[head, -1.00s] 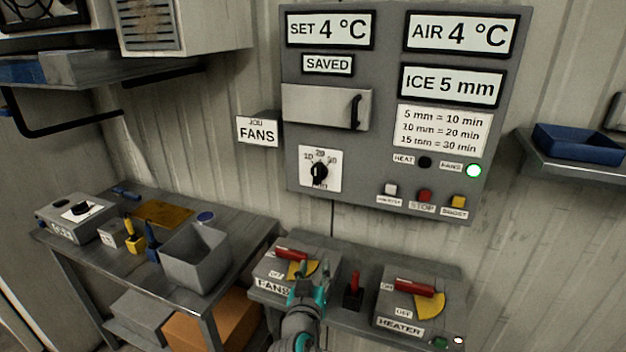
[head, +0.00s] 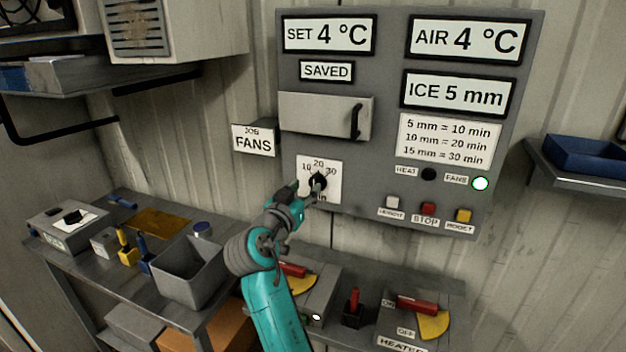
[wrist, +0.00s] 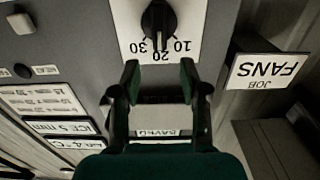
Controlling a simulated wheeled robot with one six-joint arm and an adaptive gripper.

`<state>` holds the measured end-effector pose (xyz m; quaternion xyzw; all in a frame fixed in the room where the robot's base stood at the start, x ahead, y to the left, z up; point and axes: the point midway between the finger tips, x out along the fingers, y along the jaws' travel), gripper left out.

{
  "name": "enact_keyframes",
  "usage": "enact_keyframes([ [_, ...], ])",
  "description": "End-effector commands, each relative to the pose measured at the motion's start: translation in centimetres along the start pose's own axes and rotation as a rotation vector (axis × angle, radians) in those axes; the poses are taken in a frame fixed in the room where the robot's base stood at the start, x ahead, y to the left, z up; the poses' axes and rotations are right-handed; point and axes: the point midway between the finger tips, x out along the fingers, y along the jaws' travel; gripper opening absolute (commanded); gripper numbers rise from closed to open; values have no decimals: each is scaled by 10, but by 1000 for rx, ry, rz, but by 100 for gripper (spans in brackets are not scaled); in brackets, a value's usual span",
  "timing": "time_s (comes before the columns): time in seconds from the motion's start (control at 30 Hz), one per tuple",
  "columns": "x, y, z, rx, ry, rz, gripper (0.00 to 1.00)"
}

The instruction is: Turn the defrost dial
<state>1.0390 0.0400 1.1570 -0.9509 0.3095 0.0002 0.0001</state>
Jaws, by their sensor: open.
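The defrost dial is a black knob (head: 317,182) on a white plate (head: 333,163) marked 10, 20 and 30, low on the left of the grey panel. The upside-down wrist view shows the dial (wrist: 159,20) at the top, cut by the frame edge. A pale mark on it appears to face the 20. My gripper (head: 316,190) is in front of the dial and partly covers it in the head view. In the wrist view the two fingers of my gripper (wrist: 159,72) are open and empty, with the dial beyond their tips and apart from them.
The grey panel (head: 390,60) reads SET 4 °C, AIR 4 °C and ICE 5 mm. A JOB FANS sign (head: 253,140) sticks out left of the dial. Red STOP (head: 428,209) and yellow BOOST (head: 463,215) buttons are to the right.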

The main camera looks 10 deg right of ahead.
Motion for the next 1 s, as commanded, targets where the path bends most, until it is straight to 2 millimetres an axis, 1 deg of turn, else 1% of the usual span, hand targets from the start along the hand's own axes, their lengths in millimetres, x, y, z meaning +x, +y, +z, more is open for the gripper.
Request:
enact_keyframes([
  [0.03, 10, 1, 0, -1, 0, 2, 44],
  [0.1, 22, 1, 0, -1, 0, 3, 44],
  [0.3, 48, 0, 0, 0, 0, 0, 44],
  [0.5, 59, 0, 0, 0, 0, 0, 44],
  [0.77, 60, 0, 0, 0, 0, -1, 44],
  [0.87, 60, 0, 0, 0, 0, -1, 21],
  [0.9, 60, 0, 0, 0, 0, -1, 11],
  [0.93, 60, 0, 0, 0, 0, -1, 4],
  [0.97, 60, 0, 0, 0, 0, -1, 0],
  [1.0, 60, 0, 0, 0, 0, -1, 0],
])
